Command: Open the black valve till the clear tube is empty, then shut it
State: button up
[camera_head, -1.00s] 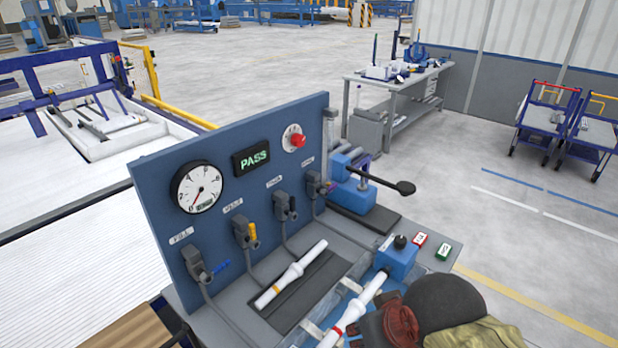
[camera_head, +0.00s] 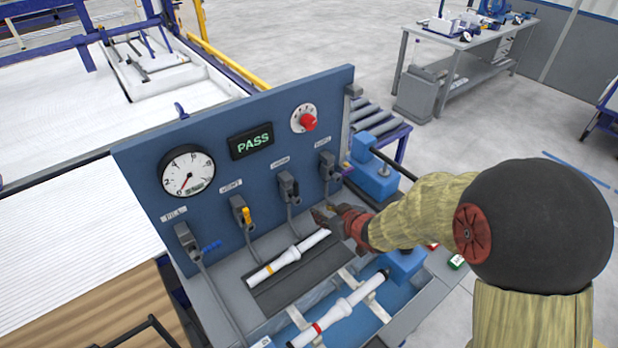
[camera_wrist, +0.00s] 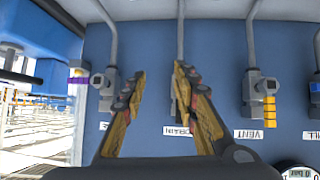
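The black-handled valve (camera_head: 288,187) is third from the left on the blue panel. My gripper (camera_head: 326,213) is in front of the panel, just below and right of that valve in the head view. In the wrist view, my gripper (camera_wrist: 160,75) has its two fingers apart, with the dark valve (camera_wrist: 179,88) seen between them, partly hidden by the right finger. Contact with its handle cannot be told. I cannot clearly make out the clear tube or its fill; a red-banded white pipe (camera_head: 338,312) lies over the blue trough.
Nearby valves have blue (camera_head: 210,246), yellow (camera_head: 246,215) and purple (camera_head: 347,170) handles. The panel carries a gauge (camera_head: 187,172), a green PASS display (camera_head: 251,141) and a red knob (camera_head: 308,122). A yellow-banded white pipe (camera_head: 287,258) lies on a dark mat below.

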aim_at(297, 189)
jog(key=w+a+r+t+y, duration=0.1)
jog(key=w+a+r+y, duration=0.1)
jog(key=a+r+y, duration=0.3)
jog(key=w+a, duration=0.1)
jog(key=w+a+f+h+b, duration=0.1)
jog(key=w, duration=0.1)
jog(key=w+a+f+h, duration=0.1)
jog(key=w, duration=0.1)
jog(key=shift+w+a+n+b, duration=0.15)
jog(key=shift+w+n+b, duration=0.1)
jog(key=shift+n+b, duration=0.05)
jog(key=c, duration=0.3)
grip_shut()
dwell(0.4)
